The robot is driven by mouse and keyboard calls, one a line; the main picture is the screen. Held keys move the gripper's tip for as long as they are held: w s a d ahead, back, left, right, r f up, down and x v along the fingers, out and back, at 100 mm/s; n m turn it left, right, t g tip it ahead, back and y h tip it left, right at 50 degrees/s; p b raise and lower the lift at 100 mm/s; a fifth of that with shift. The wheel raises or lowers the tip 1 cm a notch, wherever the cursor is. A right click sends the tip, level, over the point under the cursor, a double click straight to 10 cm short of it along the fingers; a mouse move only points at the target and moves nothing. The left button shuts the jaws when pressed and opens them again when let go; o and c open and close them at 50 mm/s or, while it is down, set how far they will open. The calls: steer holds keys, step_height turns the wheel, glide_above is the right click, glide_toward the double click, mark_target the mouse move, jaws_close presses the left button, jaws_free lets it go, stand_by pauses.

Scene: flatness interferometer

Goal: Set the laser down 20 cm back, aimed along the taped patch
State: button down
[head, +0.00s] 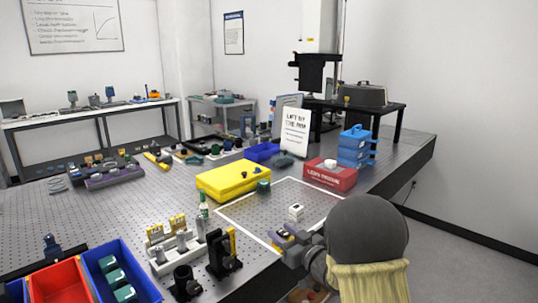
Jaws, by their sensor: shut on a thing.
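The taped patch (240,205) is a white outlined four-sided area on the perforated metal table, right of centre. My gripper (284,238) is at the near edge of this patch, low over the table. It is shut on a small item with yellow-orange on top (291,227), which I take to be the laser; the jaws and wrist hide most of it. I cannot tell whether it touches the table or exactly which way it points. A small white block (295,212) stands inside the patch, just beyond my gripper.
A yellow case (233,179), a green-topped round piece (263,187) and a red box (330,174) border the patch's far side. Black mounts (223,254) and a white rack (172,252) stand left of my gripper. Blue and red bins (60,283) are at the near left.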

steer(key=s+d+f+m+t+h, duration=0.1)
steer(key=s+d+f+m+h, duration=0.1)
steer(key=f+h, duration=0.3)
steer(key=s+d+f+m+h, duration=0.3)
steer(key=d+f+m+h, duration=0.2)
steer(key=f, duration=0.5)
steer(key=s+d+f+m+t+h, duration=0.1)
steer(key=s+d+f+m+h, duration=0.2)
steer(key=f+h, duration=0.3)
steer(key=shift+s+d+f+m+t, duration=0.15)
steer(key=shift+d+f+m+t, duration=0.15)
steer(key=shift+d+f, duration=0.55)
steer(key=shift+a+r, duration=0.1)
steer(key=r+n+y+p, duration=0.1)
steer(key=p, duration=0.3)
steer(key=w+n+y+p, duration=0.1)
steer(key=y+p, duration=0.1)
steer(key=p, duration=0.2)
steer(key=w+r+n+t+y+p, duration=0.1)
steer(key=p, duration=0.3)
steer(key=shift+w+r+y, duration=0.25)
steer(key=shift+r+y, duration=0.1)
steer(key=shift+y, duration=0.05)
steer(key=shift+f, duration=0.2)
